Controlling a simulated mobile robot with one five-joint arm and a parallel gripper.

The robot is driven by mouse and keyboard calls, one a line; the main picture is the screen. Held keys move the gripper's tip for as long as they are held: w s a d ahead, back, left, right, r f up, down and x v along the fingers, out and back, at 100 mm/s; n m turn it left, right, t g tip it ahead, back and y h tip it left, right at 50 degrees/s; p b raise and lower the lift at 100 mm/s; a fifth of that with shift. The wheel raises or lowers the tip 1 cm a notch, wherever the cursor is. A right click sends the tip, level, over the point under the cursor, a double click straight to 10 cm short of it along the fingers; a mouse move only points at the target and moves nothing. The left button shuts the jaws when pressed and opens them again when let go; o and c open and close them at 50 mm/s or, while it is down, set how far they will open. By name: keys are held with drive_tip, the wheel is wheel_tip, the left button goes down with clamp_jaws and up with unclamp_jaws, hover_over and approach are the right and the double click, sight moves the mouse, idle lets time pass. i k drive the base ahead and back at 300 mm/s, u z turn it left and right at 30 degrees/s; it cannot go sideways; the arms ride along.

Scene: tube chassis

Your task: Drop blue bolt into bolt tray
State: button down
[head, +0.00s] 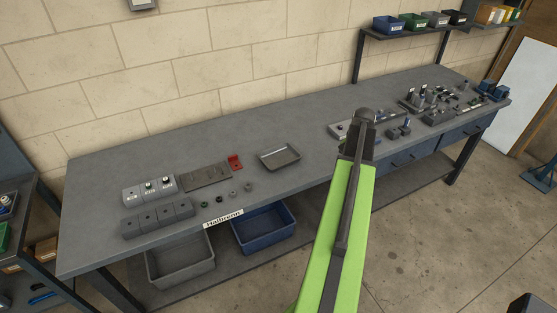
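A shallow grey tray (280,157) lies near the middle of the workbench; it looks empty, and I cannot tell whether it is the bolt tray. I cannot make out a blue bolt. Several small dark round parts lie on the bench left of the tray, one of them with a green tint (205,204). My green arm rises through the right of centre and hides part of the bench. No gripper fingers show.
The grey workbench (105,195) stands along a block wall. Left of the tray are grey blocks (157,218), a dark plate (206,174) and a red part (235,162). Fixtures crowd the right end. A grey bin (180,275) and a blue bin (262,238) sit below.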

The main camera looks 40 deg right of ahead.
sight(284, 160)
drive_tip(key=z, duration=0.25)
drive_tip(key=i, duration=1)
drive_tip(key=u, duration=0.3)
